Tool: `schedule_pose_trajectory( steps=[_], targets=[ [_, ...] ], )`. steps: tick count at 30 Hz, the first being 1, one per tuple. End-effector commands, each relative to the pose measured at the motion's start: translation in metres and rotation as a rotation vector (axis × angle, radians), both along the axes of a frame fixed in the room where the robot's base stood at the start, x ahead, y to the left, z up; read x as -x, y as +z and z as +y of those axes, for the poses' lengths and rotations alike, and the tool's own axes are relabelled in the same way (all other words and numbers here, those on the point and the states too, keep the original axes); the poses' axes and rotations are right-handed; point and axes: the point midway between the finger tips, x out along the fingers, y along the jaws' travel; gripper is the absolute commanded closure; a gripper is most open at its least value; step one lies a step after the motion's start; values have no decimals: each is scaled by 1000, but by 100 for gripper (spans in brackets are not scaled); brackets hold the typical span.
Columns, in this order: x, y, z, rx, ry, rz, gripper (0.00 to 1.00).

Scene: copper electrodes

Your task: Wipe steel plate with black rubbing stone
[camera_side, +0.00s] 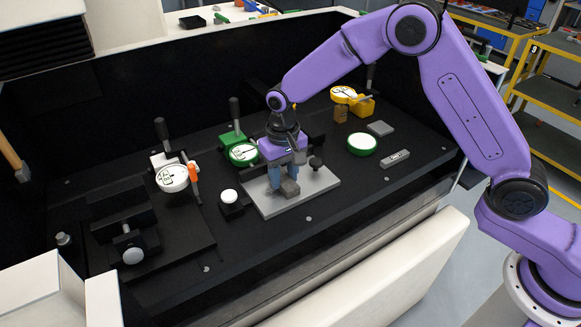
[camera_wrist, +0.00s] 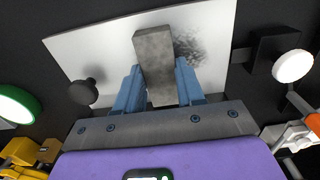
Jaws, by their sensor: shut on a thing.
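My gripper (camera_side: 286,178) is over the steel plate and shut on a dark grey rubbing stone (camera_side: 290,188). In the wrist view the stone (camera_wrist: 154,60) is a long block between the blue fingers (camera_wrist: 158,80), its end reaching out past them over the plate. The stone appears to be at the plate's surface; whether it touches is hard to tell. The steel plate (camera_side: 322,184) is flat and light grey on the black bench. In the wrist view the plate (camera_wrist: 90,48) bears a dark speckled smudge (camera_wrist: 190,46) just right of the stone.
A black knob (camera_side: 316,163) stands by the plate's far edge. A white round button on a black block (camera_side: 231,204) is left of the plate. Dial gauges (camera_side: 173,178), a green-rimmed disc (camera_side: 362,144) and a small grey block (camera_side: 395,158) surround it.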

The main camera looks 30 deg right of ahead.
Motion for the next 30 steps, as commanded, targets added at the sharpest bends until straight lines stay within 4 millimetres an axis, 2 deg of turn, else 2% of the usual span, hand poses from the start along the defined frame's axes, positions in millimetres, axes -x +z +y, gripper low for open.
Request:
schedule_pose_trajectory(
  steps=[20,30],
  targets=[
    [1,0,63,-1,3,-1,91],
    [0,0,27,0,-1,0,91]
  ],
)
